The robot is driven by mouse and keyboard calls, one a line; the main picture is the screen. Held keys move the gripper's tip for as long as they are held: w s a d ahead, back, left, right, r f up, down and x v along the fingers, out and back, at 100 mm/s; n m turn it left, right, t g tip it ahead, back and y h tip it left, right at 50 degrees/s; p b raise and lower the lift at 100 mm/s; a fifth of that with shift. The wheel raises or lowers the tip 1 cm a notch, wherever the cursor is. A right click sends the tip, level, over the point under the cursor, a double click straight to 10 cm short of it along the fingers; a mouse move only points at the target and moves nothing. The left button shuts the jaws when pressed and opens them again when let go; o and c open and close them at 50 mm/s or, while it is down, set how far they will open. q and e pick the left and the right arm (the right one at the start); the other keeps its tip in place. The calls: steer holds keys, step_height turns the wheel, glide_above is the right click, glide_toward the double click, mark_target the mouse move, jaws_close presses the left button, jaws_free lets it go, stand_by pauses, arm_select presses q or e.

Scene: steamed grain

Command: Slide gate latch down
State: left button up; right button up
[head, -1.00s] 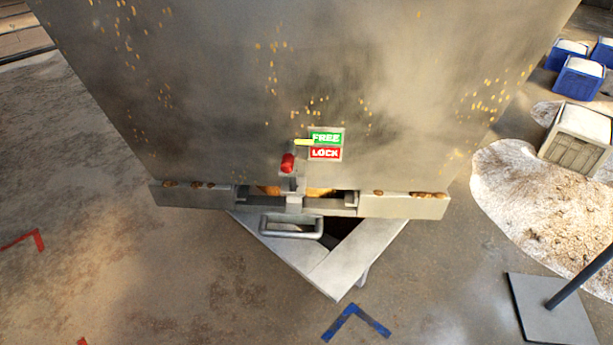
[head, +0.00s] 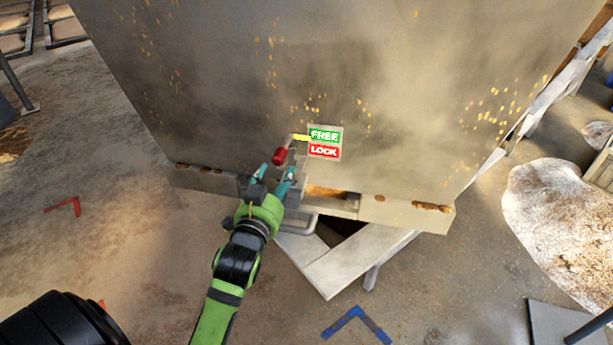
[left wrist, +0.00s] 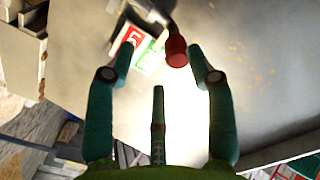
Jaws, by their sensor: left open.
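The gate latch has a red knob (head: 279,155) on a grey lever, with a yellow pointer (head: 300,137) level with the green FREE half of the label (head: 324,142); the red LOCK half is below. My left gripper (head: 272,172) is open just below the red knob, fingers pointing up at it. In the left wrist view the red knob (left wrist: 176,51) shows between and slightly beyond the tips of my open left gripper (left wrist: 165,62); no finger appears closed on it. My right gripper is not in view.
The large grey metal bin (head: 230,80) stands behind the latch. A gate handle (head: 300,224) and slanted chute (head: 335,265) are below it. A pale grain pile (head: 555,215) lies on the floor at right. The floor at left is mostly clear.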

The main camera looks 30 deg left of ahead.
mark_target(284, 155)
arm_select(q)
steer(key=shift+r, duration=0.65)
steer(key=shift+w+r, duration=0.15)
steer(key=shift+w, duration=0.1)
steer(key=p+x, duration=0.1)
steer(key=x, duration=0.4)
steer(key=shift+s+a+p, duration=0.1)
steer(key=shift+a+p, duration=0.05)
steer(key=shift+p, duration=0.15)
steer(key=shift+x, duration=0.8)
